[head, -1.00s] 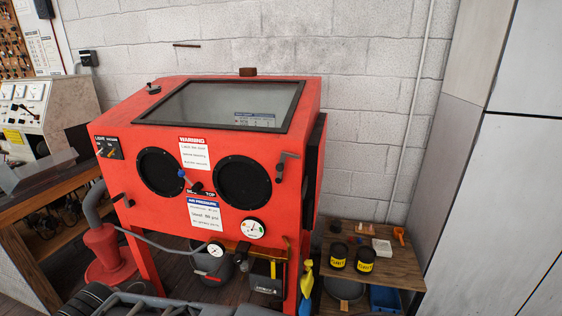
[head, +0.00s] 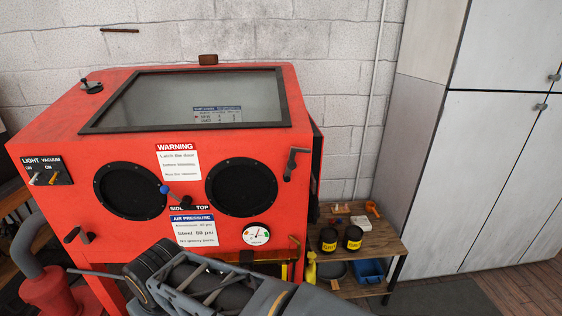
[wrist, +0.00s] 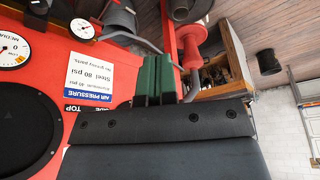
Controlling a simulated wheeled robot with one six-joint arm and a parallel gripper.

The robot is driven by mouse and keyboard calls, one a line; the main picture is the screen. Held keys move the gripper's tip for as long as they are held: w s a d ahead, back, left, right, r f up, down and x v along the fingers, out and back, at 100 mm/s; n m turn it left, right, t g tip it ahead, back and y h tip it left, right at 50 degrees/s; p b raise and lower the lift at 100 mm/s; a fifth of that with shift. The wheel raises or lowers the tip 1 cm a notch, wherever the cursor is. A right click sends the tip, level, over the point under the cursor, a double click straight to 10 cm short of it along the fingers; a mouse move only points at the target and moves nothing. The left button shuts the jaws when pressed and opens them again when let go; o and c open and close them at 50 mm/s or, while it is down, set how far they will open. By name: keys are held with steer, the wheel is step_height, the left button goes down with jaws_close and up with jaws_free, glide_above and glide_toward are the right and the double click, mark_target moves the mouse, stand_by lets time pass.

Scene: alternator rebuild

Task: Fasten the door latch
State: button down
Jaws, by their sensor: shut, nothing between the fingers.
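The red blast cabinet (head: 60,125) fills the left and middle of the head view. A dark lever (head: 293,164) sits at its front right edge, beside the right glove port; it looks like the door latch. The lever is not in the wrist view.
Another dark lever (head: 78,235) is on the cabinet's lower left front, and a blue-tipped selector (head: 178,194) is between the ports. A wooden shelf (head: 392,243) with black jars stands at the right, before grey cabinets (head: 500,150). Open floor shows at the lower right.

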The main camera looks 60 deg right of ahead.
steer(key=w+d+r+m+g+h, duration=0.2)
steer(key=d+r, duration=0.4)
steer(key=d, duration=0.4)
steer(key=w+d+r+m+g+h, duration=0.2)
steer(key=d+r+m+g+h, duration=0.2)
steer(key=d+r+g, duration=0.3)
steer(key=w+d+r+m+g+h+b, duration=0.1)
steer(key=w+d+r+m+g+h, duration=0.1)
steer(key=d+r, duration=0.5)
steer(key=shift+w+d+m+g+h, duration=0.15)
steer(key=shift+d+m+g+h, duration=0.2)
steer(key=shift+d, duration=0.65)
steer(key=shift+w+d+m+g+h, duration=0.1)
steer(key=shift+d+m+g+h, duration=0.1)
steer(key=shift+d+g+h, duration=0.55)
steer(key=shift+w+d+m+g, duration=0.15)
steer(key=shift+d+m+g, duration=0.15)
steer(key=shift+d, duration=0.9)
steer(key=p+x, duration=0.1)
steer(key=x, duration=1.3)
steer(key=shift+s, duration=0.1)
